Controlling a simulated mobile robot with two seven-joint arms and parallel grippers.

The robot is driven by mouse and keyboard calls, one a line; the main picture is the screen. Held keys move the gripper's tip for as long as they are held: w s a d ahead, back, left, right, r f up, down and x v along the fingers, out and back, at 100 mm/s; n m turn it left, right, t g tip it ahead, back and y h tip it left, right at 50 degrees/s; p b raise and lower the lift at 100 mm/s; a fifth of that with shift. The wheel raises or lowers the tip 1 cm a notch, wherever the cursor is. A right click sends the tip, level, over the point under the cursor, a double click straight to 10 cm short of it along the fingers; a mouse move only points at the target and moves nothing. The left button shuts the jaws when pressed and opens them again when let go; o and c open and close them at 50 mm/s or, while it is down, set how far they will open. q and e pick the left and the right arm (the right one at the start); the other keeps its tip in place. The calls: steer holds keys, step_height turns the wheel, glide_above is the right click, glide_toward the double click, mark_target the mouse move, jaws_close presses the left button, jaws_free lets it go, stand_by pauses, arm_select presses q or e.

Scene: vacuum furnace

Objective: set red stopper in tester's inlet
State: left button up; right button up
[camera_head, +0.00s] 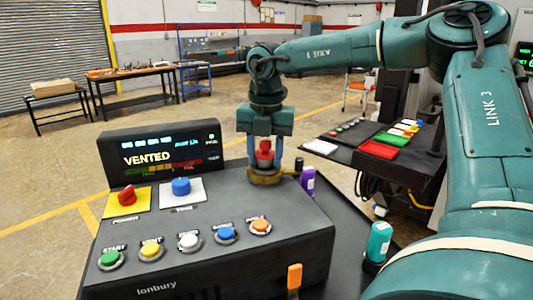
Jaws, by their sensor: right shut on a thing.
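My right gripper (264,160) comes down from above at the back right of the tester (200,255). Its two teal fingers are shut on the red stopper (264,149), which stands upright between them. Directly below is the brass ring of the tester's inlet (265,178). A pale piece shows between the red part and the ring; I cannot tell whether the stopper is seated or just above. The tester's display (160,155) reads VENTED. My left gripper is not in view.
Purple (308,180) and teal (379,240) bottles stand right of the tester. An orange-topped item (294,276) is at its front. A red knob (127,195), a blue knob (181,187) and several coloured buttons sit on its panel. A side table (345,154) holds coloured trays.

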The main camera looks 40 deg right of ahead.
steer(key=o, duration=0.7)
steer(key=shift+s+a+f+g, duration=0.15)
steer(key=shift+s+f, duration=0.1)
steer(key=shift+f, duration=0.4)
steer(key=shift+s+d+f+g, duration=0.1)
steer(key=shift+s+f+g, duration=0.1)
steer(key=shift+f, duration=0.4)
steer(key=shift+c, duration=0.2)
steer(key=o, duration=0.5)
steer(key=shift+w+a, duration=0.2)
steer(key=shift+w, duration=0.05)
steer(key=shift+w+d+r, duration=0.1)
steer(key=shift+r, duration=0.35)
step_height(320, 180, up, 15)
steer(key=b, duration=0.1)
steer(key=shift+w, duration=0.15)
steer(key=shift+f, duration=0.2)
